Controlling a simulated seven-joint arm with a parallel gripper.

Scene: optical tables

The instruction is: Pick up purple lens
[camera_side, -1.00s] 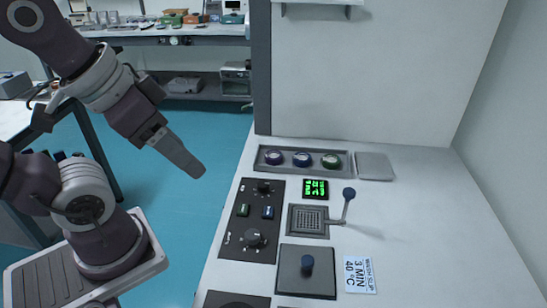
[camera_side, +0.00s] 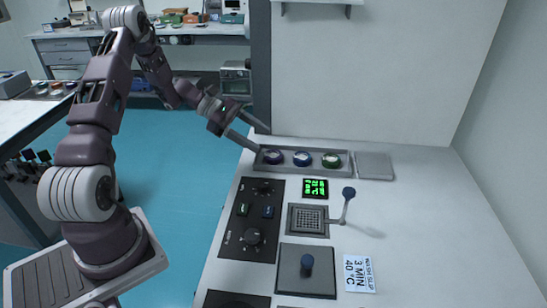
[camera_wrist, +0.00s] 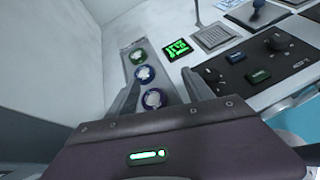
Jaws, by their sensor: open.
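Three round lenses sit in a row in a grey tray (camera_side: 347,170) at the back of the worktop. The left one, a dark purple-rimmed lens (camera_side: 274,158), is nearest my gripper; it shows lowest in the wrist view (camera_wrist: 154,99). A blue-rimmed lens (camera_side: 301,158) is in the middle and a green-rimmed lens (camera_side: 331,160) is at the right. My gripper (camera_side: 263,140) is open and empty, at the tray's left end, with its fingers reaching toward the purple lens. In the wrist view the fingers (camera_wrist: 160,86) are spread on either side of the tray.
A back wall (camera_side: 350,80) rises behind the tray. A flat grey plate (camera_side: 374,166) lies right of it. In front are a black knob panel (camera_side: 248,222), a green display (camera_side: 315,188) and a grate with an upright lever (camera_side: 347,200). The worktop's right side is clear.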

